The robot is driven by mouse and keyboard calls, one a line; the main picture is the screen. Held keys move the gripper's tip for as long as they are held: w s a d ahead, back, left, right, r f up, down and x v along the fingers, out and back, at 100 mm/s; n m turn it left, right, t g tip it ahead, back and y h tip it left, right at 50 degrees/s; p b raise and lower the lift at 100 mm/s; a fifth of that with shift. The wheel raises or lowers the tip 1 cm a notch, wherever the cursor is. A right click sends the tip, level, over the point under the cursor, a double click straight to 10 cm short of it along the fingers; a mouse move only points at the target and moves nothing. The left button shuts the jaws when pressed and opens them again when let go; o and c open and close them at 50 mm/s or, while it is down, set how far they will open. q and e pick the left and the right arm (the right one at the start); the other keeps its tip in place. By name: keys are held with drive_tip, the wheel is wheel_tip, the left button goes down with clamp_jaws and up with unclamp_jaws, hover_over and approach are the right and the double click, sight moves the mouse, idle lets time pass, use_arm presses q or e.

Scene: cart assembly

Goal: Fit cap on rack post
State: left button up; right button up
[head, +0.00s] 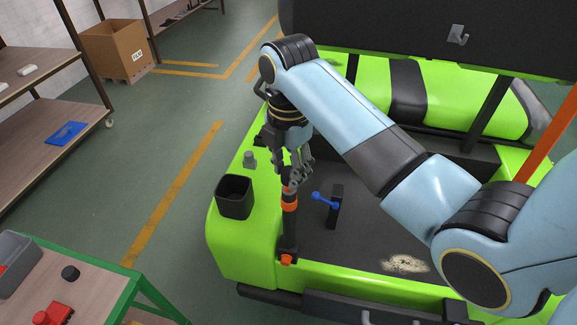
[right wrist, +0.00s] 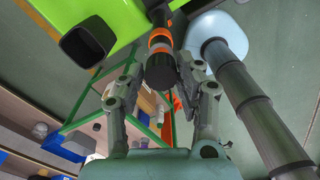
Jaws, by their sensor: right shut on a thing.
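The rack post (head: 290,228) stands upright at the cart's near left corner, dark with an orange band near its top and an orange piece at its foot. My right gripper (head: 291,182) is above the post top, pointing down, its fingers shut on the cap. In the right wrist view, the dark round cap (right wrist: 161,72) sits between the fingertips (right wrist: 160,82), in line with the post's orange bands (right wrist: 161,38) behind it. The fingers hide the joint, so I cannot tell whether the cap is fully seated. My left gripper is not in view.
A black open bin (head: 234,197) and a small grey peg (head: 249,159) are on the green cart body left of the post. A blue lever (head: 325,201) stands right of it. A green-framed table (head: 105,275) with red parts is at lower left.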

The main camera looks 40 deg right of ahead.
drive_tip(key=shift+f, duration=0.2)
drive_tip(key=shift+f+b, duration=0.5)
drive_tip(key=shift+f, duration=0.6)
drive_tip(key=o, duration=1.2)
drive_tip(key=shift+r, duration=0.1)
wheel_tip(320, 180, up, 7)
drive_tip(key=shift+r, duration=0.15)
